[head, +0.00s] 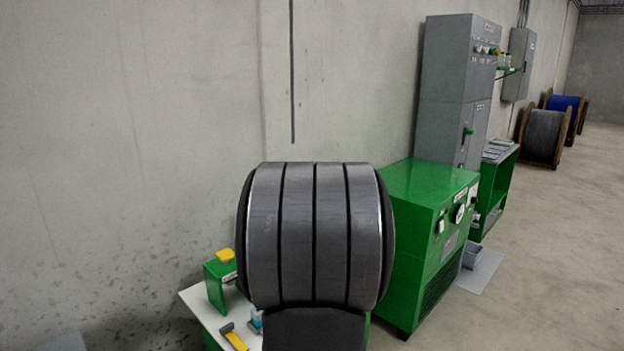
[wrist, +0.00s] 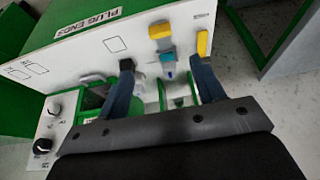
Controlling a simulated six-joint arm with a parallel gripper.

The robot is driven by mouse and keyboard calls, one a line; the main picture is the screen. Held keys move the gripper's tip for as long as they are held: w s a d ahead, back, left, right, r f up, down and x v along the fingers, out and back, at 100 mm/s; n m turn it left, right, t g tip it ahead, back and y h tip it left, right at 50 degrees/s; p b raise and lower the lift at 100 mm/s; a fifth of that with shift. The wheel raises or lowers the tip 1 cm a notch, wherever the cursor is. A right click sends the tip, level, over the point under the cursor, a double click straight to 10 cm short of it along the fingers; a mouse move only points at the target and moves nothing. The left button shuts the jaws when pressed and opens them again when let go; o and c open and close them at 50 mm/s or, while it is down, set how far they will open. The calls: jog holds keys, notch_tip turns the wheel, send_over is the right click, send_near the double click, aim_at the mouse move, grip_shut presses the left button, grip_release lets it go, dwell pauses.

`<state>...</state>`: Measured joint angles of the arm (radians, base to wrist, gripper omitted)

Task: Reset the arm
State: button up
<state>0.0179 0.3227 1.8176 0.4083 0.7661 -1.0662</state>
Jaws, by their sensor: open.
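My gripper (wrist: 161,66) shows in the wrist view with its two dark blue fingers spread apart and nothing held between them. It is over a white-topped green bench (wrist: 85,52) labelled "PLUG ENDS". A yellow and blue piece (wrist: 161,32) shows beyond and between the fingertips. A second yellow piece (wrist: 203,43) is close by the right fingertip; I cannot tell whether they touch. In the head view a large grey part of my arm fills the middle and hides the gripper.
The bench's white top (head: 194,301) shows at lower left in the head view, with a yellow-topped green box (head: 219,283) on it. A green cabinet (head: 420,225) and tall grey cabinet (head: 450,90) stand at right. A blue cable reel (head: 566,105) is far back. Floor is free at right.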

jog(key=x, duration=1.4)
jog(key=w+a, duration=1)
jog(key=shift+w+a+f, duration=0.15)
jog(key=shift+f, duration=0.05)
jog(key=v, duration=1.6)
jog(key=shift+r, duration=0.35)
jog(key=x, duration=1.6)
jog(key=shift+f, duration=0.15)
jog(key=shift+d+f, duration=0.25)
jog(key=shift+d, duration=0.05)
jog(key=shift+s+d+r, duration=0.1)
jog(key=shift+s+d, duration=0.45)
jog(key=shift+s, duration=0.2)
